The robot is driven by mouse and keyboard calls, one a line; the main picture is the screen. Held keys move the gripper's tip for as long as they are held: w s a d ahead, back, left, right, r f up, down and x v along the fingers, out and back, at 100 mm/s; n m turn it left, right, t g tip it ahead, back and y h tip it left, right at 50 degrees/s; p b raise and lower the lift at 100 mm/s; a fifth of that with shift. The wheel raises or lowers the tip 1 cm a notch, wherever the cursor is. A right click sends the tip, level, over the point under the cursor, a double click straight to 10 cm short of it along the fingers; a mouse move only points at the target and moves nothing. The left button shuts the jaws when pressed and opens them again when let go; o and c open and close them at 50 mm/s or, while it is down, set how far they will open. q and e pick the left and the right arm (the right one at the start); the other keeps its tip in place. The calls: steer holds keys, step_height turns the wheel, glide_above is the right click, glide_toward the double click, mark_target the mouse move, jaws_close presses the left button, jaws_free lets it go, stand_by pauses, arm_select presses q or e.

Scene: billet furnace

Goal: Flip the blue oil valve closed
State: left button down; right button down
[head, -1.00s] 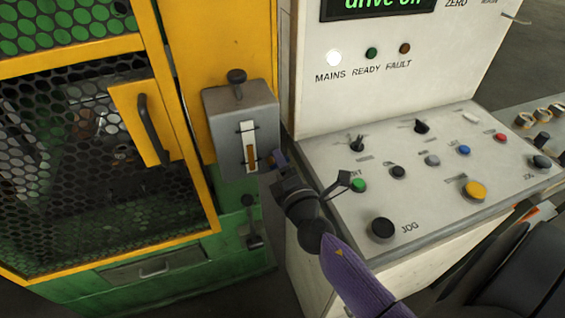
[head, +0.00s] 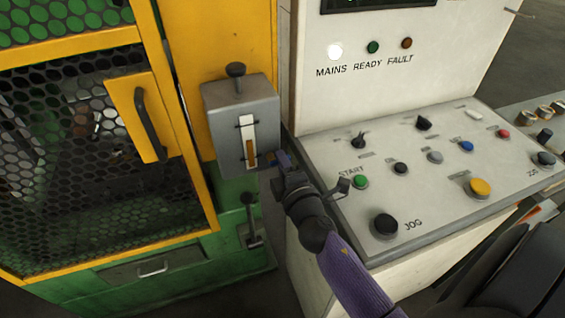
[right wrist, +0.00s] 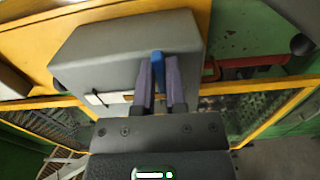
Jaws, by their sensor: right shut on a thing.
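The blue oil valve lever shows in the right wrist view (right wrist: 158,66) as a short blue bar against the side of the grey oil box (right wrist: 110,65). My right gripper (right wrist: 160,78) has its two purple fingers on either side of the bar and is shut on it. In the head view the right gripper (head: 279,160) is at the lower right side of the grey oil box (head: 222,110), and its fingers mostly hide the lever. The box has a sight glass (head: 247,140) with brown fluid in its lower part. My left gripper is not in view.
The white control console (head: 330,200) with several buttons and switches stands close to the right of my right gripper. A yellow mesh door (head: 130,100) with a black handle is on the left. A small black lever (head: 250,225) sits below the oil box.

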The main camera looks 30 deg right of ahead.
steer(key=c, duration=0.7)
jaws_free()
steer(key=b+v, duration=0.1)
steer(key=v, duration=0.9)
steer(key=shift+b, duration=0.4)
